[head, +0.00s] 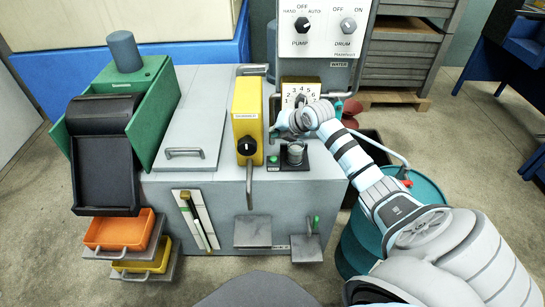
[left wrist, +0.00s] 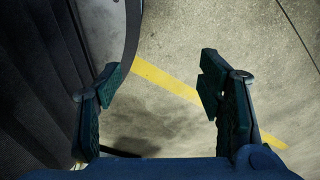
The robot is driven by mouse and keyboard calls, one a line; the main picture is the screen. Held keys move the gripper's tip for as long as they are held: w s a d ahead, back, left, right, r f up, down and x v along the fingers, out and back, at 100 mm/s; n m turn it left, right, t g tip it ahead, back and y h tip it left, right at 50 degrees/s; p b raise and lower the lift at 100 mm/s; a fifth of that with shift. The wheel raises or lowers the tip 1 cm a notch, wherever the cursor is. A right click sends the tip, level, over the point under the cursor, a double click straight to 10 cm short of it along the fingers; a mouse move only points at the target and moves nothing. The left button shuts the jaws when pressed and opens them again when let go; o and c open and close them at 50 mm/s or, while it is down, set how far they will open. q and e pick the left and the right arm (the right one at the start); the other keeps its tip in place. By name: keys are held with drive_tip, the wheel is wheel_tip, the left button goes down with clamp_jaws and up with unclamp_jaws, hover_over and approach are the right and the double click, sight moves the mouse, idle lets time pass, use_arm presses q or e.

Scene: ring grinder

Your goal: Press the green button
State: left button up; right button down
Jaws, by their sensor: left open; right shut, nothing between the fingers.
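My right gripper (head: 277,130) is shut and empty, above and slightly behind the button, beside the yellow box and apart from the button as far as I can tell. Its fingertips are small and partly hidden. My left gripper (left wrist: 163,98) shows only in the left wrist view, open and empty over the concrete floor.
The yellow box (head: 247,100) with a black knob stands close left of my right gripper. A grey round part (head: 295,152) sits beside the button. A numbered dial (head: 300,92) is behind, and a teal drum (head: 425,195) stands at right.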

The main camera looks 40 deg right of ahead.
drive_tip(key=b, duration=0.5)
hover_over(275, 157)
wheel_tip(275, 157, down, 7)
drive_tip(key=shift+s+r, duration=0.1)
drive_tip(key=shift+r, duration=0.1)
drive_tip(key=shift+f+b, duration=0.35)
drive_tip(key=shift+f, duration=0.05)
